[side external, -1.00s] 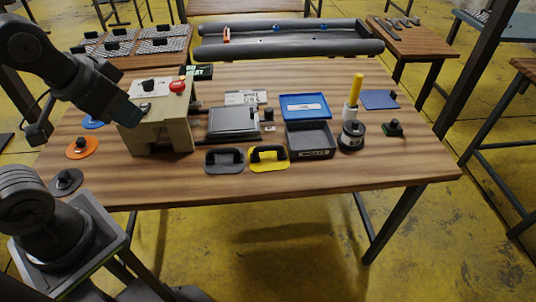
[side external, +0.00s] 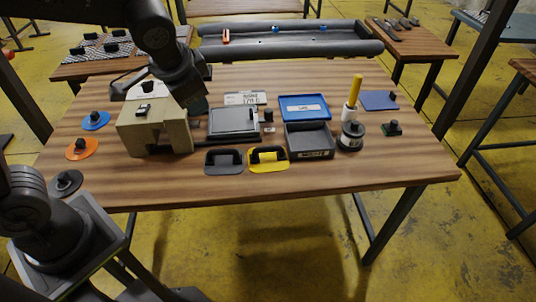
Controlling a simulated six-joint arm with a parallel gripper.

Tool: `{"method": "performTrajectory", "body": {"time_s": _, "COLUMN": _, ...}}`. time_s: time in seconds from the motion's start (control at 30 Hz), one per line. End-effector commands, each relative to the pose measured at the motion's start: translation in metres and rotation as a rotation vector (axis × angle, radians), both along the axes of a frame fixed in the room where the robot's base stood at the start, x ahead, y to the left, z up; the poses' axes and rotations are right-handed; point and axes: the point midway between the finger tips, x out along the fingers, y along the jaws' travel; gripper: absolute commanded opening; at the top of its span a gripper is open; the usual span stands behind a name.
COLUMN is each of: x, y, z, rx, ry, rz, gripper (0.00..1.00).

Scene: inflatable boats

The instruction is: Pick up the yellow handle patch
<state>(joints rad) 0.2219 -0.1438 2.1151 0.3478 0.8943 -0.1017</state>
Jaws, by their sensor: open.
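The yellow handle patch (side external: 268,159) lies flat near the front edge of the wooden table, with a dark raised handle on top. A grey handle patch (side external: 224,161) of like shape lies just to its left. My gripper (side external: 199,108) hangs behind and to the left of the yellow patch, above the table by the beige block-like stand. It is open and apart from the patch. Its fingers are small and dark here, and I see nothing between them.
The beige stand (side external: 155,129) is left of the patches. A flat grey device (side external: 233,122) lies behind them. The table's front strip is clear.

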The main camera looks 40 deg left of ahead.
Motion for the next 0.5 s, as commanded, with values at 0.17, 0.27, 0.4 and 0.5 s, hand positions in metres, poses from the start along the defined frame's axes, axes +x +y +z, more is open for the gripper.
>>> {"method": "performTrajectory", "body": {"time_s": 0.17, "x": 0.054, "y": -0.031, "z": -0.041, "rx": 0.143, "ry": 0.053, "rz": -0.129, "gripper": 0.49}}
{"method": "performTrajectory", "body": {"time_s": 0.27, "x": 0.079, "y": -0.051, "z": -0.069, "rx": 0.22, "ry": 0.069, "rz": -0.201, "gripper": 0.49}}
{"method": "performTrajectory", "body": {"time_s": 0.4, "x": 0.104, "y": -0.076, "z": -0.107, "rx": 0.31, "ry": 0.08, "rz": -0.29, "gripper": 0.49}}
{"method": "performTrajectory", "body": {"time_s": 0.5, "x": 0.115, "y": -0.089, "z": -0.128, "rx": 0.353, "ry": 0.083, "rz": -0.335, "gripper": 0.49}}
